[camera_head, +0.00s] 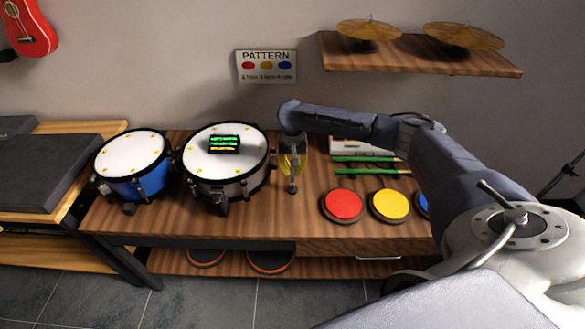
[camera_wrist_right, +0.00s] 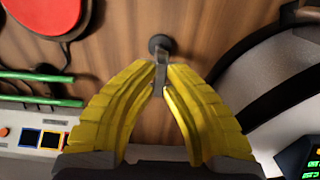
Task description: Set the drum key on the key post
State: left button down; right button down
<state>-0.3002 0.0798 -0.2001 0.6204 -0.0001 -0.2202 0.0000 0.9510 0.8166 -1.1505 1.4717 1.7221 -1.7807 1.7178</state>
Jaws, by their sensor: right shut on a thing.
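My right gripper (camera_head: 292,172) points down at the middle of the table, beside the larger drum. In the wrist view its yellow fingers (camera_wrist_right: 161,82) close in on a small grey metal piece, the drum key (camera_wrist_right: 160,72), and hold it at their tips. A dark round foot, apparently the key post (camera_wrist_right: 159,43), shows just beyond the key; it also shows in the head view (camera_head: 292,189). Key and post overlap in both views, so I cannot tell whether they touch. My left gripper is not in view.
A white-topped snare drum (camera_head: 200,162) with a small lit display stands close left of the gripper, and a blue drum (camera_head: 134,182) further left. Red (camera_head: 343,205) and yellow (camera_head: 390,205) pads and green sticks (camera_head: 365,170) lie to the right. The table front near the post is clear.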

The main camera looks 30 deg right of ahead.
jog(key=shift+f, duration=0.75)
jog(key=shift+r, duration=0.15)
dwell(0.7)
jog(key=c, duration=1.5)
grip_release()
notch_tip(320, 180, up, 12)
